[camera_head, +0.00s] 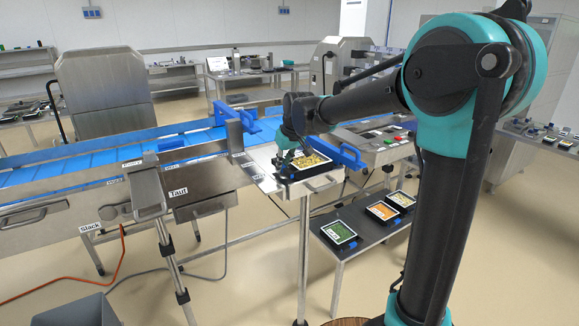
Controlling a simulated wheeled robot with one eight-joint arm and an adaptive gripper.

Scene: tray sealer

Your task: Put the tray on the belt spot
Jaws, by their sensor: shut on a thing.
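A black-rimmed tray with yellow food (309,161) is at the near end of the conveyor machine, over a pale flat plate between blue guides. My gripper (287,167) is at the tray's left edge and shut on it. The fingers are small and partly hidden by my wrist. I cannot tell whether the tray rests on the plate or hangs just above it. The blue belt (90,177) runs from the left toward the machine's middle.
A dark side table (352,251) below holds a green-filled tray (338,232), an orange-filled tray (382,211) and a pale-filled tray (401,200). Blue guides (340,152) flank the plate. A grey bin (77,311) is at lower left.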

